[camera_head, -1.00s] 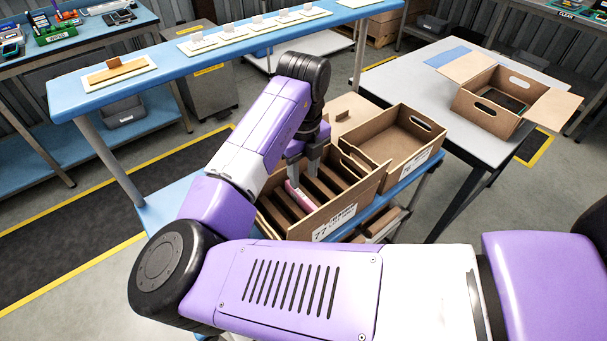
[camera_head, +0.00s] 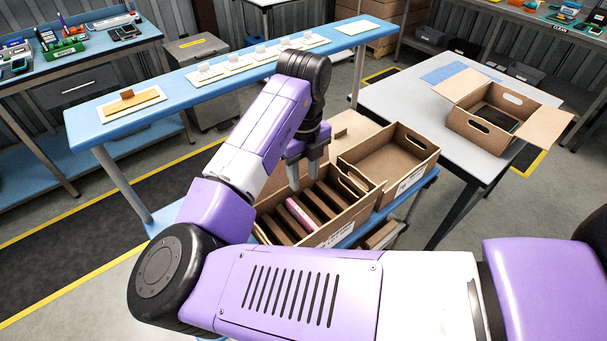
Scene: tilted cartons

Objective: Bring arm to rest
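My arm is bent and reaches out over the tilted cartons. My gripper (camera_head: 303,172) points down above the nearer carton (camera_head: 345,222). Its two grey fingers are apart with nothing visible between them. This carton has several brown dividers, and a pink item (camera_head: 299,214) stands in one slot, just below and apart from the fingertips. A second tilted carton (camera_head: 398,160) beside it to the right looks empty.
A long blue shelf (camera_head: 190,98) with several small white plates runs behind the arm. An open carton (camera_head: 480,128) holding a dark item stands on the grey table (camera_head: 405,100) at right. A workbench (camera_head: 75,70) with tools is at the far left.

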